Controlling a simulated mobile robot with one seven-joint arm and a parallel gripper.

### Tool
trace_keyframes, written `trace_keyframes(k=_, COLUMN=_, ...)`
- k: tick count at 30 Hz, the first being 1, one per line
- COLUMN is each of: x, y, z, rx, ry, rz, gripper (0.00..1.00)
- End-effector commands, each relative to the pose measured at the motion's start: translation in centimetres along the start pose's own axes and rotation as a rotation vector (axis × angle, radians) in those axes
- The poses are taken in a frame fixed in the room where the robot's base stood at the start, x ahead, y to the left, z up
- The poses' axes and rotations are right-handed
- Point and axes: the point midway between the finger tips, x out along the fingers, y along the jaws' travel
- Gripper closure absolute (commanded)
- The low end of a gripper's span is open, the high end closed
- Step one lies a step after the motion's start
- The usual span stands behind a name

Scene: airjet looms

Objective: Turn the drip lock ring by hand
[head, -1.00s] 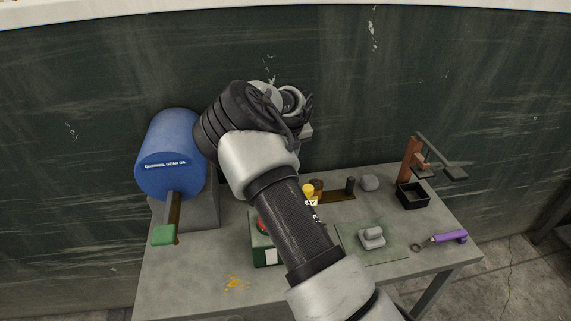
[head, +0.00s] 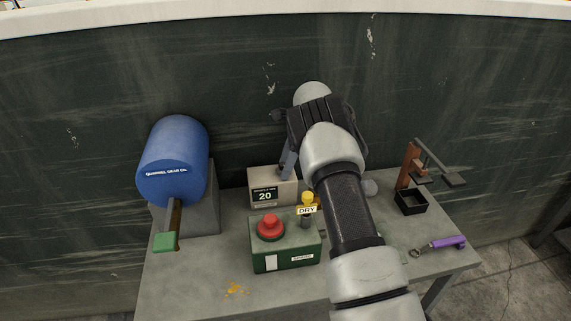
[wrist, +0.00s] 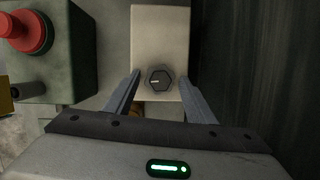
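A beige box (head: 262,180) with a display reading 20 stands at the back of the bench. In the wrist view, a dark hexagonal knob (wrist: 160,79) sits on this box (wrist: 160,30). My gripper (wrist: 160,74) is open, its two fingers on either side of the knob with gaps showing. In the head view, one finger of my gripper (head: 287,165) shows above the box's right side. A yellow-topped fitting (head: 307,197) with a DRY tag stands right of the box. I cannot tell which part is the drip lock ring.
A green box (head: 285,258) with a red button (head: 270,228) stands in front. A blue motor (head: 172,160) stands left. A black tray (head: 411,202) and a purple-handled tool (head: 448,242) lie right. The dark wall (head: 240,80) is close behind.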

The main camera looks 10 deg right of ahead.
Motion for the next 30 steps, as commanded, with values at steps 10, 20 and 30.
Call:
trace_keyframes(k=10, x=-0.5, y=0.0, z=0.2, rx=0.001, ry=-0.001, rz=0.0, gripper=0.5)
trace_keyframes(k=20, x=-1.9, y=0.0, z=0.7, rx=0.002, ry=-0.001, rz=0.001, gripper=0.5)
trace_keyframes(k=30, x=-2.1, y=0.3, z=0.9, rx=0.177, ry=-0.002, rz=-0.051, gripper=0.5)
